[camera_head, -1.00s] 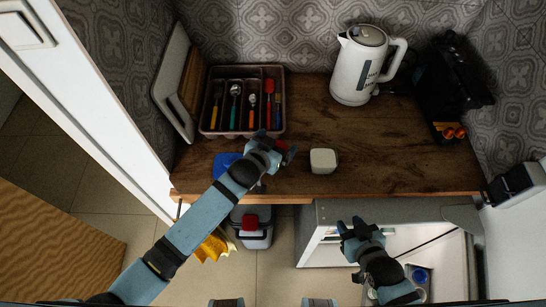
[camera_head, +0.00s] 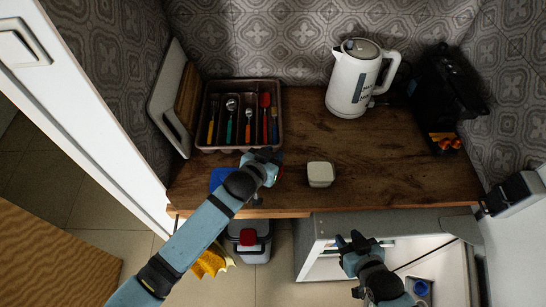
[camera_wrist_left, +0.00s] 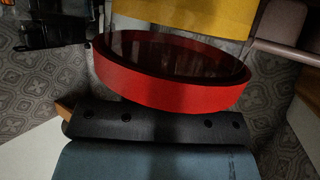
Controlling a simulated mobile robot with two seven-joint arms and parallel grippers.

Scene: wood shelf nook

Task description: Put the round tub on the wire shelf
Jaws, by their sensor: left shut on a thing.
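A red round thing with a dark top, which looks like the round tub (camera_wrist_left: 170,85), fills the middle of the left wrist view. My right gripper (camera_head: 350,240) looks open and empty, in front of the counter edge by the open white appliance. I cannot make out a wire shelf.
The cutlery tray (camera_head: 201,125) stands at back left, beside upright boards (camera_head: 172,95). A kettle (camera_head: 350,85) and a black machine (camera_head: 445,85) stand at back right. The cream container (camera_head: 320,174) and a blue item (camera_head: 221,178) are near the front. The open appliance (camera_head: 445,270) is below.

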